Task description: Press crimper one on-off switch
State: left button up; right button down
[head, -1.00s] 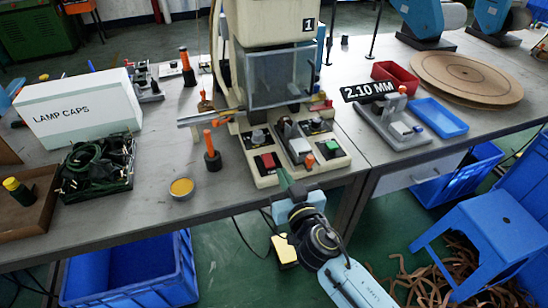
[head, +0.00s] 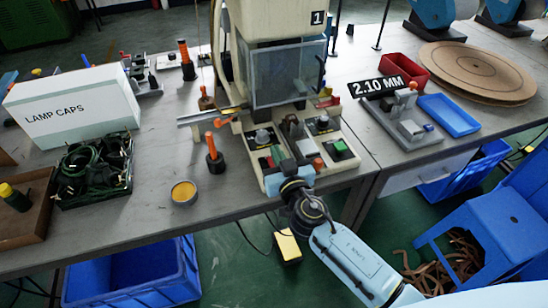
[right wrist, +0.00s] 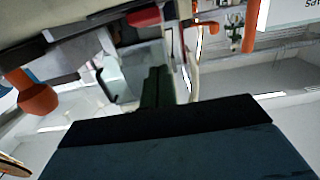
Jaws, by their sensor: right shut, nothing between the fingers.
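Crimper one (head: 270,25) is the cream machine marked "1" at the middle of the bench. My left gripper is out of view.
An orange knob (head: 318,164) sits on the crimper base, right of my gripper. An orange-handled tool (head: 214,155) and a yellow-filled tin (head: 184,192) stand to the left. A "2.10 MM" fixture (head: 405,115) and a blue tray (head: 449,114) are to the right.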

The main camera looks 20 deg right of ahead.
jog(key=shift+w+f+b, duration=0.2)
jog(key=shift+f+b, duration=0.2)
jog(key=shift+f, duration=0.15)
jog(key=shift+w+f+b, duration=0.2)
jog(key=shift+f+b, duration=0.15)
jog(key=shift+f, duration=0.15)
jog(key=shift+f+b, duration=0.3)
jog(key=shift+f, duration=0.1)
jog(key=shift+s+d+f+b, duration=0.2)
jog(key=shift+d+f+b, duration=0.15)
jog(key=shift+f, duration=0.3)
